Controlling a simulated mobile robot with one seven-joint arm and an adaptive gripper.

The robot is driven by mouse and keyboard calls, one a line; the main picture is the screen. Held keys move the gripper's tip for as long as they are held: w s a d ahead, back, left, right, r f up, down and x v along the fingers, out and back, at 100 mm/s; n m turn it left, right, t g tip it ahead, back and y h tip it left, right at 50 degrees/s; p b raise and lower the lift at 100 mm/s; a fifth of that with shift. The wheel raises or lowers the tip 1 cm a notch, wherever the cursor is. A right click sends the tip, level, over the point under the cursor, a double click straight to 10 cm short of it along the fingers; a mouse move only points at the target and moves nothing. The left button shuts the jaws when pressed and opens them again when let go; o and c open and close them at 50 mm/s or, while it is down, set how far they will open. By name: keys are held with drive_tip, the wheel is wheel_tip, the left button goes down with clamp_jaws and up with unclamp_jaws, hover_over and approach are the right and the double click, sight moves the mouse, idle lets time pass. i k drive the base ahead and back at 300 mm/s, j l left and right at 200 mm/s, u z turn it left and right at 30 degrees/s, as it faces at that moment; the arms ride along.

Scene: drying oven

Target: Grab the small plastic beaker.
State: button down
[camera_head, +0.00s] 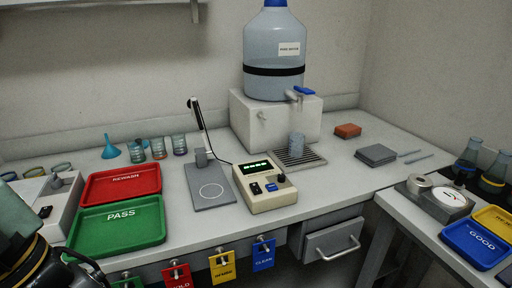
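A small bluish, translucent beaker-like cup (296,145) stands upright on the slotted drip grate (300,160), below the tap of the large water jug. Several small clear vessels stand behind the red tray, among them one at the left (137,152), a middle one (158,149) and a right one (179,145). I cannot tell from this view which of these are plastic. Part of my arm shows at the lower left corner, far from the cup on the grate. My gripper's fingertips do not show.
A red REWASH tray (122,183) and green PASS tray (117,222) lie on the left bench. A probe stand (210,192) and a meter (265,187) stand mid-bench. The jug (274,50) sits on a white block (252,123).

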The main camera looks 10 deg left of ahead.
sight(297, 140)
drive_tip(key=i+j+z, duration=0.1)
drive_tip(key=j+z, duration=0.25)
drive_tip(key=i+j+z, duration=0.1)
drive_tip(key=z, duration=0.3)
